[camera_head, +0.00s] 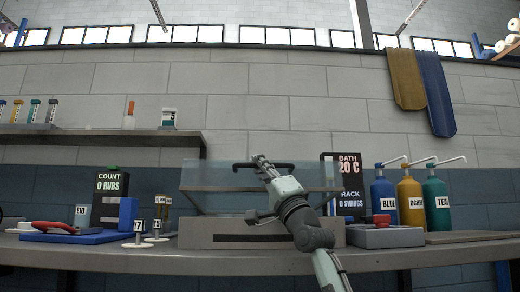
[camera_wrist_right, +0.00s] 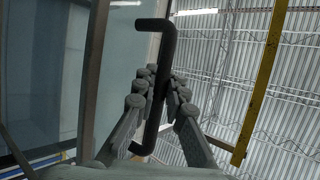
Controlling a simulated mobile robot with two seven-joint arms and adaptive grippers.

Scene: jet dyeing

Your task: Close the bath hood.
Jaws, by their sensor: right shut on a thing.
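The bath hood (camera_head: 215,178) is a clear glass panel with a black bar handle (camera_head: 284,165) along its top. It stands above the low grey bath body (camera_head: 205,226), with slanted supports showing between them at each side. My right gripper (camera_head: 262,162) is at the handle, its arm reaching in from the lower right and covering part of the hood. In the right wrist view, the fingers (camera_wrist_right: 158,85) are shut around the black handle (camera_wrist_right: 161,45). The hood's glass (camera_wrist_right: 40,70) and frame show beside it. My left gripper is not in view.
Blue, ochre and teal pump bottles (camera_head: 410,193) are further right, near a red-topped box (camera_head: 379,233). Left are a COUNT display (camera_head: 110,183), a blue tray (camera_head: 90,237) and numbered tags (camera_head: 138,228). A shelf (camera_head: 100,137) hangs above.

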